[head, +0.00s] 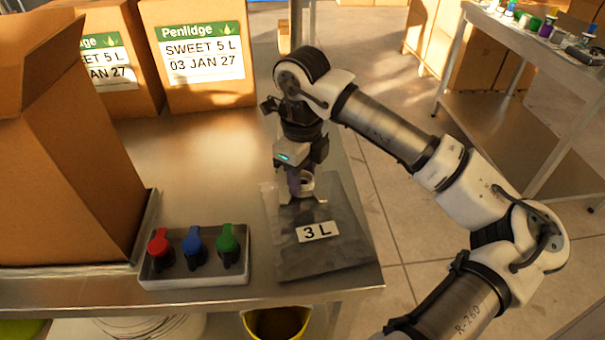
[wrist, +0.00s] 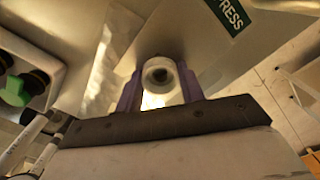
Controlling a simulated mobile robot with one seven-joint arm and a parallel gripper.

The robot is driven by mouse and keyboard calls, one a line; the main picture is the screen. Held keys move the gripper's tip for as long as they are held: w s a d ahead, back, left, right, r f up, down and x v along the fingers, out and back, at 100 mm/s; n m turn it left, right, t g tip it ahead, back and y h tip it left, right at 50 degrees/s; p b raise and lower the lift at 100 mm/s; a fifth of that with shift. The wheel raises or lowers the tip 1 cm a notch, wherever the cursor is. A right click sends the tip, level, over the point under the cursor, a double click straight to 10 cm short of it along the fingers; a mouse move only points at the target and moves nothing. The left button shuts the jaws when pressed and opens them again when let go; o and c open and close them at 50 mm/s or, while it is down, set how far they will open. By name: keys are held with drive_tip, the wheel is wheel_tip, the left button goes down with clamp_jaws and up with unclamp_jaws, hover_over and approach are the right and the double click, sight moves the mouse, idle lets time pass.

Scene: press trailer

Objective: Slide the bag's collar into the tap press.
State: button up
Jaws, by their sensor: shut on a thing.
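The silver bag (head: 322,255) with a "3 L" label lies on the right end of the metal table. Its pale round collar (head: 308,184) is at the bag's far end and shows as a white ring in the wrist view (wrist: 160,75). My gripper (head: 301,186) points down there, its purple fingers on either side of the collar and shut on it. In the wrist view a green "PRESS" sign (wrist: 228,15) is on a metal surface beyond the collar. The tap press itself is not clearly made out; my arm may hide it in the head view.
A tray (head: 195,274) with red, blue and green taps stands left of the bag. A large open carton (head: 65,170) is at the left, and labelled boxes (head: 200,55) stand behind. A yellow bucket (head: 275,322) is below the front edge. Bare table lies between tray and boxes.

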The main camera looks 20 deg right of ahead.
drive_tip(key=shift+f, duration=0.2)
drive_tip(key=o, duration=1.1)
drive_tip(key=shift+f, duration=0.1)
drive_tip(key=shift+o, duration=0.2)
drive_tip(key=shift+a, duration=0.15)
wheel_tip(320, 180, up, 14)
drive_tip(key=b, duration=0.1)
drive_tip(key=shift+d+r, duration=0.2)
drive_tip(key=shift+d, duration=0.15)
